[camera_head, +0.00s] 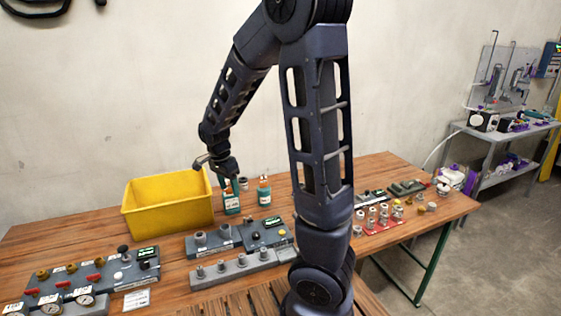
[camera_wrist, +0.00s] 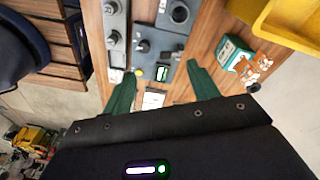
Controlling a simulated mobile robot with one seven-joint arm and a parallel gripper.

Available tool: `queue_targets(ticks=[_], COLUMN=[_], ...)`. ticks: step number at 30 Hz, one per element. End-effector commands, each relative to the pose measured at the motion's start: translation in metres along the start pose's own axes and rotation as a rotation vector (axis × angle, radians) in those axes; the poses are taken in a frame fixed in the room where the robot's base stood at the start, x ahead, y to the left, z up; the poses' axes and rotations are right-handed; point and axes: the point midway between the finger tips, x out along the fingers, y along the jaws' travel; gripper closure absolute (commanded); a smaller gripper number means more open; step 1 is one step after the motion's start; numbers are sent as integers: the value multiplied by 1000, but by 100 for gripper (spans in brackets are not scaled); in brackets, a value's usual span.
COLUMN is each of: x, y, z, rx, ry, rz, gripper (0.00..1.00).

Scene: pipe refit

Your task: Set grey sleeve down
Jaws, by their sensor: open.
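My gripper (camera_head: 231,184) hangs over the table beside the teal bottles, jaws pointing down. In the wrist view its two green fingers (camera_wrist: 160,76) are spread apart with nothing between them. A grey panel with a black knob and a lit display (camera_wrist: 160,52) lies below the fingers; it also shows in the head view (camera_head: 266,235). Grey cylindrical fittings stand on the neighbouring block (camera_head: 200,238), and one grey fitting (camera_wrist: 112,38) shows in the wrist view. A small grey cylinder (camera_head: 243,183) is behind the bottles. I cannot tell which grey piece is the sleeve.
A yellow bin (camera_head: 167,204) stands behind the panels. Two teal bottles (camera_head: 264,191) stand right of it. A grey rail with several pegs (camera_head: 243,268) lies in front. A gauge panel (camera_head: 90,277) is at left; a red tray of fittings (camera_head: 380,222) is at right.

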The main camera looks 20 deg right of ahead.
Motion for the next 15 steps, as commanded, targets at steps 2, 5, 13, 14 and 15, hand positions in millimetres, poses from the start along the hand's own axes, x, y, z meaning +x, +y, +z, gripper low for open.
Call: queue_targets(ticks=[2, 5, 13, 14, 15], x=[-16, -33, -77, -81, -87], y=[15, 33, 86, 93, 101], z=[-12, -23, -47, -49, -51], rx=[-65, -161, -420, -450, -488], ry=[-28, -50, -50, -45, -36], rz=[-34, -74, -199, -212, -230], gripper=[41, 41, 41, 41, 41])
